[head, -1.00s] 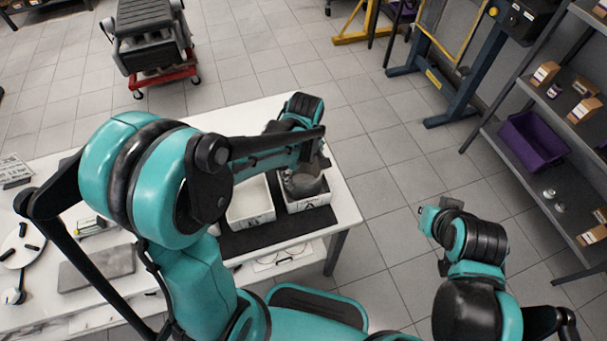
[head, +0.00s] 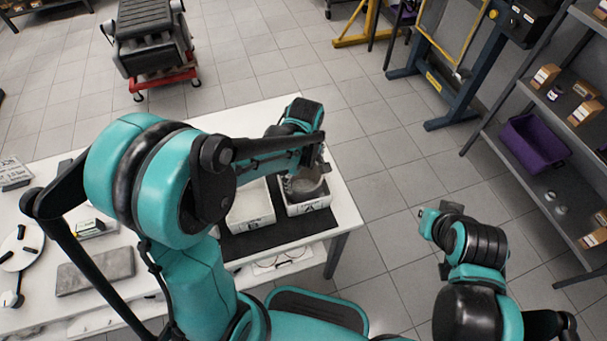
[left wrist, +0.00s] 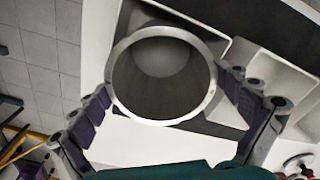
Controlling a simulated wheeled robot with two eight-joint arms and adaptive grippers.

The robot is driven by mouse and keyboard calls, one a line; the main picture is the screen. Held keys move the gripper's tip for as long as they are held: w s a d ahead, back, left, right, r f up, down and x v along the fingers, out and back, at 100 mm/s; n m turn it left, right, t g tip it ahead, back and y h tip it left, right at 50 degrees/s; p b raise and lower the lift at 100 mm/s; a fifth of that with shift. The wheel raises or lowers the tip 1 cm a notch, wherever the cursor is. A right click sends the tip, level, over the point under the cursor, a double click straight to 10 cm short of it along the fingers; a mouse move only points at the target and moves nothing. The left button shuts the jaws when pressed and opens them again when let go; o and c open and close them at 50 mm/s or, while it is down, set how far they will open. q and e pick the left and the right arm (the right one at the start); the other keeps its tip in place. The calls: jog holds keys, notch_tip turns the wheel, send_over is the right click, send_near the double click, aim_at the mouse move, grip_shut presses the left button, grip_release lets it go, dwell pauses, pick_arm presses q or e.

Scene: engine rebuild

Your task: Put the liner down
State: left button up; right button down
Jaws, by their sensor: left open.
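The liner is a grey metal cylinder (head: 308,184) that shows in the right-hand white bin (head: 310,207) on the table. In the left wrist view its round open end (left wrist: 163,112) faces the camera, with its hollow inside visible. My left gripper (head: 311,158) is open around the liner.
A second white bin (head: 250,208) stands just left, on a dark mat (head: 262,240). A grey plate (head: 95,271) lies on the table's left part. A shelf with a purple bin (head: 535,142) stands at right.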

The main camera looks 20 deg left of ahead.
pick_arm(q)
notch_tip(320, 180, up, 10)
jog(key=p, duration=0.3)
jog(key=s+a+r+m+t, duration=0.2)
jog(key=s+r+m+t, duration=0.1)
jog(key=s+m, duration=0.2)
jog(key=s+a+r+m+t, duration=0.2)
jog(key=s+r+m+t, duration=0.1)
jog(key=m, duration=0.5)
jog(key=shift+s+a+t, duration=0.35)
jog(key=shift+s+t, duration=0.15)
jog(key=shift+s, duration=0.7)
jog(key=shift+f, duration=0.1)
notch_tip(320, 180, down, 3)
jog(key=shift+r+b, duration=0.2)
jog(key=shift+b, duration=0.85)
